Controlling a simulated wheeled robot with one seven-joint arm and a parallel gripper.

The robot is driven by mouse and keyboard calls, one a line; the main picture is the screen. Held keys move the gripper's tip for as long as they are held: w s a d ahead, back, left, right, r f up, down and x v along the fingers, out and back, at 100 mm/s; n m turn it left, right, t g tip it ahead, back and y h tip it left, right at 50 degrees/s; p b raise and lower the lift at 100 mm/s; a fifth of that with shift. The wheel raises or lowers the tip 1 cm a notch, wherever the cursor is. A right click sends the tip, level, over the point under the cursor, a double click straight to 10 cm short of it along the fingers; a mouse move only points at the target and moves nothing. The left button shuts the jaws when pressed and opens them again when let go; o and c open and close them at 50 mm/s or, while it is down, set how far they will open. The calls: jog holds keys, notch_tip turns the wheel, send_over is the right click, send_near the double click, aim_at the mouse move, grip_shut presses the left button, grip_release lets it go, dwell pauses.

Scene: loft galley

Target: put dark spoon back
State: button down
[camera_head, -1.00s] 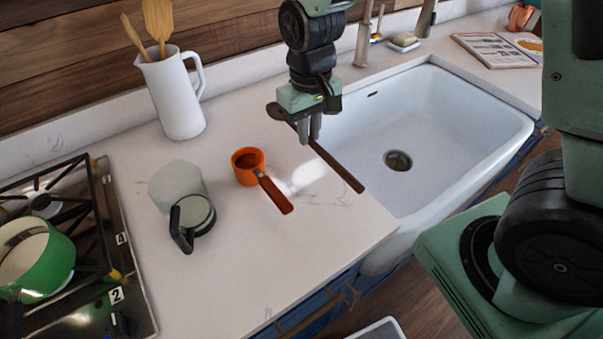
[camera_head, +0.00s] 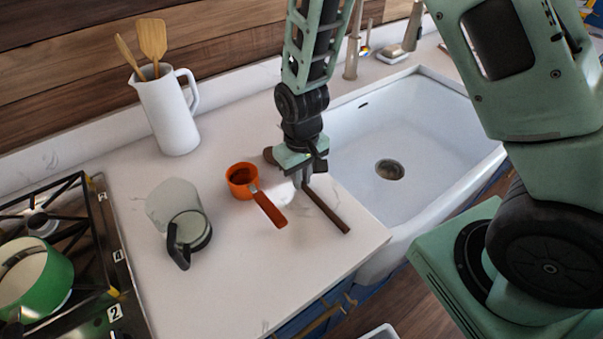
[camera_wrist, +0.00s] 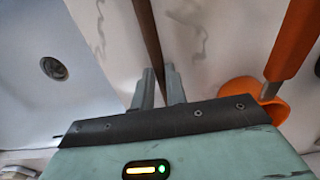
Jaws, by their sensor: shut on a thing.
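The dark spoon (camera_head: 328,212) is a long brown utensil with a dark bowl end. It slants across the counter strip between the orange cup and the sink, bowl end toward the back left. My gripper (camera_head: 303,184) is shut on it part way along its length, pointing down. In the wrist view the spoon's handle (camera_wrist: 149,32) runs up from between my fingertips (camera_wrist: 160,80). The spoon is low, close over the counter; I cannot tell if it touches. A white pitcher (camera_head: 172,118) with wooden utensils (camera_head: 152,40) stands at the back left.
An orange cup (camera_head: 240,190) with a long handle sits just left of the spoon. A glass-like kettle with a black handle (camera_head: 188,235) is farther left. The stove holds a green pot (camera_head: 45,285). The white sink (camera_head: 440,130) is at right, empty. The front counter is clear.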

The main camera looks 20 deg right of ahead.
aim_at(303, 185)
jog(key=shift+f, duration=0.1)
jog(key=c, duration=1.4)
grip_release()
jog(key=shift+f, duration=0.1)
jog(key=shift+f+b, duration=0.3)
jog(key=shift+b, duration=0.15)
notch_tip(303, 185, up, 17)
jog(key=b, duration=0.3)
jog(key=s+a+n, duration=0.2)
jog(key=s+a, duration=0.1)
jog(key=s, duration=0.7)
jog(key=s+a+n, duration=0.3)
jog(key=s, duration=0.6)
jog(key=shift+s+a+f+n+y, duration=0.2)
jog(key=shift+s+f+n+y, duration=0.05)
jog(key=shift+s+n+y, duration=0.1)
